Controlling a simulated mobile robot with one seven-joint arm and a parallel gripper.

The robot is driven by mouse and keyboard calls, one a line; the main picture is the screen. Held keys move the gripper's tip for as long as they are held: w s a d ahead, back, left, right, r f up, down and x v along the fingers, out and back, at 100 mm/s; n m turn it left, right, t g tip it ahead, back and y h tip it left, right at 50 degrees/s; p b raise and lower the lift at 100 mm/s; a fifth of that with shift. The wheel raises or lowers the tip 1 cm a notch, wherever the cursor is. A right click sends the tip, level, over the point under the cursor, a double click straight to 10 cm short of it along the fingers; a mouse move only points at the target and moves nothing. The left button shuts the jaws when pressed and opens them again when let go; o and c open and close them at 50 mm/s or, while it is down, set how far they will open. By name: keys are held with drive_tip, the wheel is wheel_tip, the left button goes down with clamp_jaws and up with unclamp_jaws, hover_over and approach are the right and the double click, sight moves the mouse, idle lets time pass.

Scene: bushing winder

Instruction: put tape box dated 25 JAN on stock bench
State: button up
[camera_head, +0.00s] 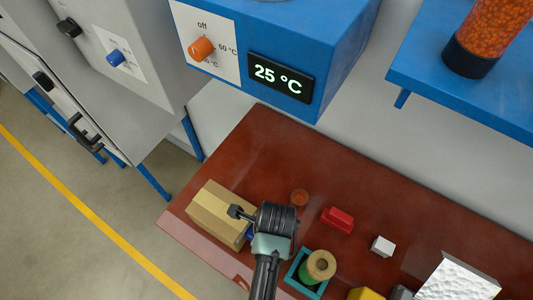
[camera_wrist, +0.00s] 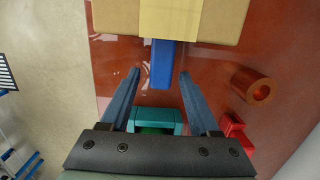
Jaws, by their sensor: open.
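A tan cardboard box with a paler tape strip (camera_head: 222,212) lies at the left end of a dark red bench top (camera_head: 270,150). It also fills the top of the wrist view (camera_wrist: 110,17). No date is legible on it. My gripper (camera_wrist: 160,74) is open, its two fingers pointing toward the box with nothing clamped. A blue block (camera_wrist: 162,62) lies between the fingertips in that view, against or just below the box edge. In the head view my gripper (camera_head: 240,212) overlaps the box's right side. I cannot tell which surface is the stock bench.
The bench also holds a copper-coloured ring (camera_head: 299,197), a red block (camera_head: 337,219), a teal holder with a spool (camera_head: 318,268), a white cube (camera_head: 383,246) and a silvery block (camera_head: 460,280). A blue unit reading 25 °C (camera_head: 282,76) and a blue shelf (camera_head: 460,75) overhang behind.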

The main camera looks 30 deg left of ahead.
wheel_tip(320, 180, up, 8)
drive_tip(key=shift+d+r, duration=0.25)
drive_tip(key=shift+d, duration=0.2)
idle(0.3)
